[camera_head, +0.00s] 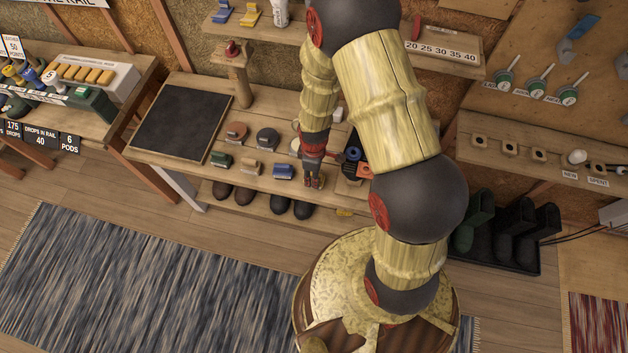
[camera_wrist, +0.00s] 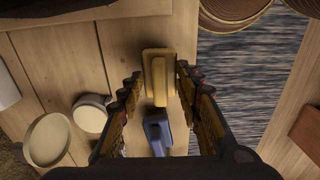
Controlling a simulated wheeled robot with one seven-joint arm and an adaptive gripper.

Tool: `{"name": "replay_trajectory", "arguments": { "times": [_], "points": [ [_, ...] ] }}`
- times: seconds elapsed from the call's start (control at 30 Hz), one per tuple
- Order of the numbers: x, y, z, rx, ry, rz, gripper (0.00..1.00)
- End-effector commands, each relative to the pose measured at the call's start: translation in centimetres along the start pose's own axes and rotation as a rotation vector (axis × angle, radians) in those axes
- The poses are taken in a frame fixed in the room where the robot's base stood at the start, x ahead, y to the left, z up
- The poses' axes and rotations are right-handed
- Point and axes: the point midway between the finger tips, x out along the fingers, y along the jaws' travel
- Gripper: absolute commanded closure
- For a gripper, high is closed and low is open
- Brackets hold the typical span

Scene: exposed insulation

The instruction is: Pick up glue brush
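In the wrist view a yellow brush-like block with a raised grip (camera_wrist: 157,75) lies on the wooden bench, between and just beyond my fingertips. I take it for the glue brush, but no label shows. My gripper (camera_wrist: 157,82) is open, with one finger on each side, and points down at the bench. No clear contact with the block shows. In the head view my gripper (camera_head: 314,182) is at the bench's front edge and hides the yellow block. A similar blue block (camera_wrist: 157,130) lies close beside it, partly between my fingers; it also shows in the head view (camera_head: 283,170).
In the wrist view a white pot (camera_wrist: 90,113) and a round beige dish (camera_wrist: 47,138) stand left. A dark board (camera_head: 180,125) lies on the bench. Shoes stand below.

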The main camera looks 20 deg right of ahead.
Motion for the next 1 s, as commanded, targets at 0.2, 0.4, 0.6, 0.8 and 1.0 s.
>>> {"name": "replay_trajectory", "arguments": {
  "times": [0.2, 0.4, 0.6, 0.8, 1.0],
  "points": [
    [-0.10, 0.03, -0.01, 0.000, 0.000, 0.001, 0.73],
    [-0.08, 0.01, 0.00, 0.000, 0.000, 0.000, 0.84],
    [-0.07, 0.00, 0.01, 0.000, 0.000, 0.000, 0.95],
    [-0.08, 0.01, 0.01, 0.000, 0.000, 0.000, 1.00],
    [-0.10, 0.02, 0.00, 0.000, 0.000, 0.000, 1.00]
  ]
}}
